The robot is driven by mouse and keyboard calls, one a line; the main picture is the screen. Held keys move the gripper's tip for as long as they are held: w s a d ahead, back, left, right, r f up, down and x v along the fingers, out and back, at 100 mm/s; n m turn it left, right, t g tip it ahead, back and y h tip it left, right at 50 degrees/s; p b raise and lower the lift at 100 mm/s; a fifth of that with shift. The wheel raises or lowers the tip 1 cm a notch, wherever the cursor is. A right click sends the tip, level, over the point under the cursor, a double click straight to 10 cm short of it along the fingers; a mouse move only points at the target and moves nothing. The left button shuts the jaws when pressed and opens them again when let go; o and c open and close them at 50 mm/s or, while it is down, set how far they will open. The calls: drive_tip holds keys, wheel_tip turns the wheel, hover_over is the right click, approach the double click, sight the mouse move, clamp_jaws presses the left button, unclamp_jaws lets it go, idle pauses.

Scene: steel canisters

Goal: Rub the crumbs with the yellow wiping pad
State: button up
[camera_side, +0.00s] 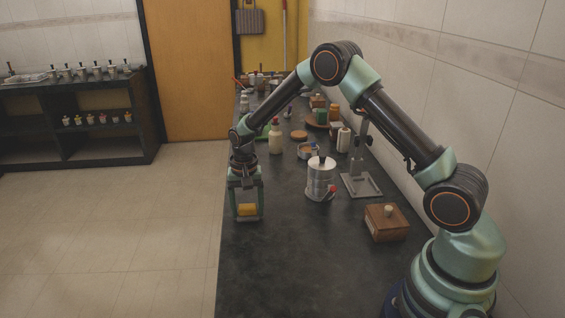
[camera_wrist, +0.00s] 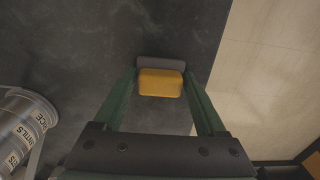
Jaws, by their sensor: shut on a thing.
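The yellow wiping pad (camera_side: 247,210) is between the fingers of my gripper (camera_side: 246,212) near the left edge of the dark counter in the side view. In the wrist view the pad (camera_wrist: 160,82) shows as a yellow block with a grey strip along its far side, and my gripper (camera_wrist: 160,88) is shut on it with one green finger at each side. I cannot tell whether the pad touches the counter. I cannot make out any crumbs in either view.
A steel canister (camera_side: 320,180) stands right of my gripper; it also shows in the wrist view (camera_wrist: 22,130). A wooden box (camera_side: 386,222) and a metal stand (camera_side: 361,184) are farther right. A cream bottle (camera_side: 275,137) and several jars stand behind. The front counter (camera_side: 290,265) is clear.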

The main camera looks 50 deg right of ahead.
drive_tip(key=shift+r, duration=3.95)
